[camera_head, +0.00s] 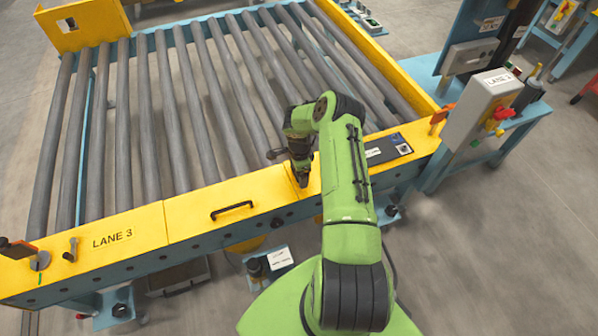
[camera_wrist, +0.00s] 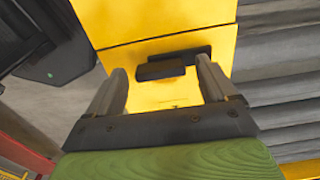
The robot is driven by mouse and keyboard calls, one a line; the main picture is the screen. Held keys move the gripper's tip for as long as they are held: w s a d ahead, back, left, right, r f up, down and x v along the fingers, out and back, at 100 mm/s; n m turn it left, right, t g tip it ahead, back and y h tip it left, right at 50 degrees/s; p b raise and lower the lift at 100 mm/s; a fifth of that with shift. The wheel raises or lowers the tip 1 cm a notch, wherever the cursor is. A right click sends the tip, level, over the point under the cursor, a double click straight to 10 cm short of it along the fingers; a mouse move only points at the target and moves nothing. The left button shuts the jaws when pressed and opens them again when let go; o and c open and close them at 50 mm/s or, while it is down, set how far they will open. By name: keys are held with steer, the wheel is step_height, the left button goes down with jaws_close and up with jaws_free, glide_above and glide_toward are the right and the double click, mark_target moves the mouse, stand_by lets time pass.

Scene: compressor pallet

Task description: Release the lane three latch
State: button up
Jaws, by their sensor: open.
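The yellow front rail (camera_head: 190,208) of the roller conveyor carries the label LANE 3 (camera_head: 112,240). My gripper (camera_head: 301,180) points down over this rail, right of its middle. In the wrist view, my gripper (camera_wrist: 160,66) is open, with its two grey fingers apart and nothing held. A dark block (camera_wrist: 164,69) on the yellow surface shows between the fingertips; I cannot tell whether they touch it, or whether it is the latch. In the head view that spot is largely hidden by my gripper. A small metal lever (camera_head: 72,249) stands at the rail's left end.
A black handle (camera_head: 232,210) is on the rail left of my gripper, and a dark panel (camera_head: 388,149) lies to the right. A grey control box (camera_head: 481,108) with coloured knobs stands at the right. Grey rollers (camera_head: 150,125) lie behind the rail. The floor at lower right is clear.

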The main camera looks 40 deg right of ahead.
step_height(320, 180, up, 16)
steer(key=p, duration=0.4)
steer(key=shift+f, duration=0.15)
steer(key=s+a+r+n+t+h+p, duration=0.1)
steer(key=s+a+r+n, duration=0.2)
steer(key=r, duration=0.6)
steer(key=a+r+n+p, duration=0.1)
steer(key=a+r+n, duration=0.3)
steer(key=r, duration=0.5)
steer(key=s+a+r+n+t+h+p, duration=0.1)
steer(key=s+a+r+n+p, duration=0.2)
steer(key=r, duration=0.6)
steer(key=s+a+r+n+t, duration=0.1)
steer(key=s+a+r+n, duration=0.2)
steer(key=s, duration=0.3)
steer(key=s+a+r+n+t+y+p, duration=0.1)
steer(key=s+a+r+n, duration=0.3)
steer(key=s, duration=0.3)
steer(key=s+a+r+n+t+y+p, duration=0.1)
steer(key=s+a+r+n, duration=0.3)
steer(key=s, duration=0.2)
steer(key=shift+s+t, duration=0.3)
